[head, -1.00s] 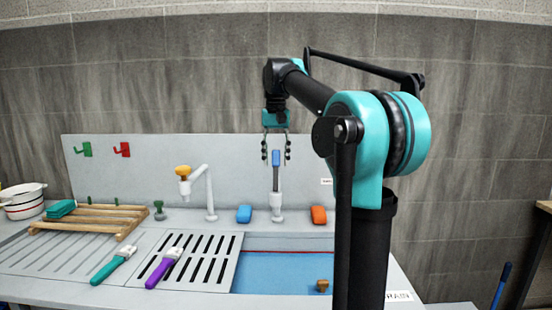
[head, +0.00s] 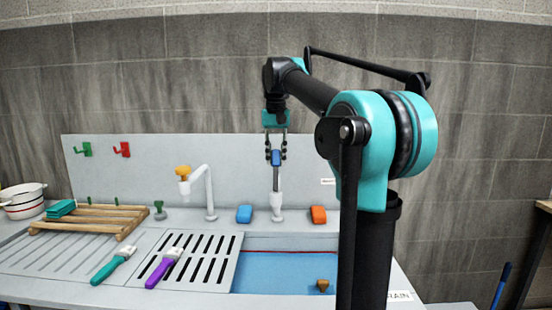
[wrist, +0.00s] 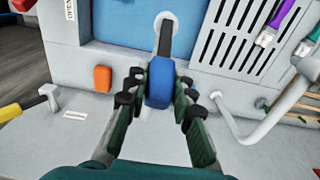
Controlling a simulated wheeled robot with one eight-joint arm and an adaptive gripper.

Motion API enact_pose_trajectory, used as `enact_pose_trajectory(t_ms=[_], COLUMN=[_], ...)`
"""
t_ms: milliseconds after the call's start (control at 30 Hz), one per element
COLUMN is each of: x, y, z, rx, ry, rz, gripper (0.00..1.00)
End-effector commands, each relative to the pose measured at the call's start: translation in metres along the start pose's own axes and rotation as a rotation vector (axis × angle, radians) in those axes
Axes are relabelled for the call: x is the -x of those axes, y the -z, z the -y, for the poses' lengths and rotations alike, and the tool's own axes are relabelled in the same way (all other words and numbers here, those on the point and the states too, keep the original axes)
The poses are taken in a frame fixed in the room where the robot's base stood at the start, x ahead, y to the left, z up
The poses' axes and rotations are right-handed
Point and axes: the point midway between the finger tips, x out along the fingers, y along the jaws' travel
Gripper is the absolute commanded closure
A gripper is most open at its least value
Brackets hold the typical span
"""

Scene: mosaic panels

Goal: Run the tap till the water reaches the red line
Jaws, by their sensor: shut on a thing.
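The lever (head: 276,184) stands upright behind the sink on a round white base, with a grey stem and a blue handle (wrist: 160,83) on top. My gripper (head: 275,156) comes down from above, its fingers closed on both sides of the blue handle. To the left stands a white bent spout with an orange knob (head: 183,171). The sink (head: 270,270) is blue inside, with a red line (head: 290,252) along its back wall near the top. I see no water stream, and cannot tell where a water surface lies. My arm hides the sink's right part.
A blue block (head: 244,214) and an orange block (head: 318,214) flank the lever. A brown block (head: 322,286) is in the sink. A wooden rack (head: 90,220) stands at the left.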

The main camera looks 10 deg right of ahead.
Motion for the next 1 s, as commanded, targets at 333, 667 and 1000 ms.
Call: enact_pose_trajectory(t_ms=[333, 667, 1000], x=[0.007, 0.01, 0.011], y=[-0.02, -0.031, -0.031], z=[0.0, 0.0, 0.0], rx=[0.001, 0.001, 0.0], ry=[-0.001, 0.0, 0.001], rz=[-0.199, -0.33, -0.337], gripper=[1.0, 1.0, 1.0])
